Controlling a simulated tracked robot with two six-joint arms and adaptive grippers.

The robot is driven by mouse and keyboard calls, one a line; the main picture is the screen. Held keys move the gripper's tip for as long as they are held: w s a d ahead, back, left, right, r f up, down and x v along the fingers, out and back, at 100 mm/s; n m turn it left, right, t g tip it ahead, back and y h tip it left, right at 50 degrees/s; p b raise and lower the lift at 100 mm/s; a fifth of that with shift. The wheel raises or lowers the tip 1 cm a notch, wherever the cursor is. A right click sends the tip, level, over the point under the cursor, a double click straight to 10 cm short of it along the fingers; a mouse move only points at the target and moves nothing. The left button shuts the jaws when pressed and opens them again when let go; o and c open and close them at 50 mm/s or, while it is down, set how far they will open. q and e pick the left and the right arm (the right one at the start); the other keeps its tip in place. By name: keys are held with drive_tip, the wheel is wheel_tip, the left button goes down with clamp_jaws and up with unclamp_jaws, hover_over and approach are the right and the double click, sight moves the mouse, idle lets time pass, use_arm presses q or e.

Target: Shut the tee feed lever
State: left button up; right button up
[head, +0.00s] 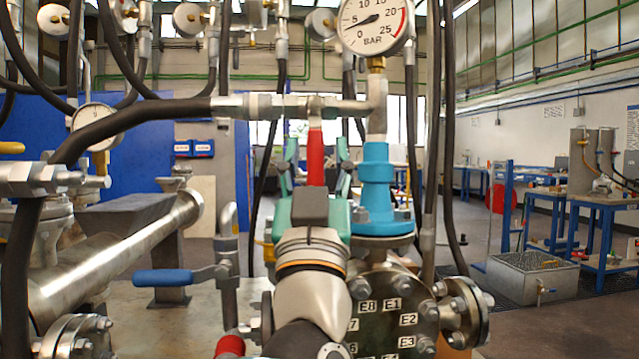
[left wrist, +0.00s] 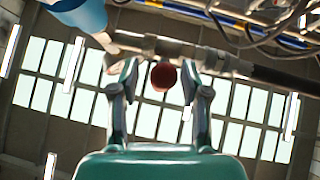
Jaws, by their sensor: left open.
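The red tee feed lever (head: 315,158) hangs straight down from the pipe tee (head: 315,105) under the big pressure gauge. My left gripper (head: 317,165), with teal fingers, is open behind or around its lower end. In the left wrist view the lever's red end (left wrist: 163,76) shows end-on between the two spread fingertips of my left gripper (left wrist: 158,82), with a gap on each side. Neither finger visibly presses on it. How deep the lever sits between the fingers I cannot tell. My right gripper is not in view.
A blue valve body (head: 376,185) stands close right of the lever above a bolted flange (head: 390,305). Black hoses (head: 140,112) cross at left and right. A blue-handled lever (head: 163,277) is lower left. The pressure gauge (head: 373,22) is above.

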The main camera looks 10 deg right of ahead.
use_arm(q)
drive_tip(key=v, duration=1.2)
drive_tip(key=shift+h, duration=0.3)
